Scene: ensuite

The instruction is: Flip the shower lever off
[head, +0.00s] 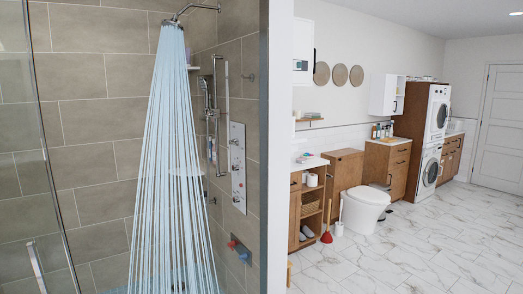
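The shower is running: pale blue streams of water (172,170) fall from the shower head (195,8) at the top. A tall metal control panel (238,168) is fixed to the tiled wall right of the water. Several small controls sit on it, one above the other, including a lower one (237,199). Which of them is the shower lever, and its exact position, is too small to tell. A fitting with a red part and a blue part (239,250) is lower on the same wall. My gripper is not in view.
A glass panel edge with a handle (37,267) stands at the left. A wall end (277,150) divides the shower from the room. Right of it are a wooden cabinet (344,182), a toilet (365,207) and a red plunger (327,237). The marble-look floor (440,245) is clear.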

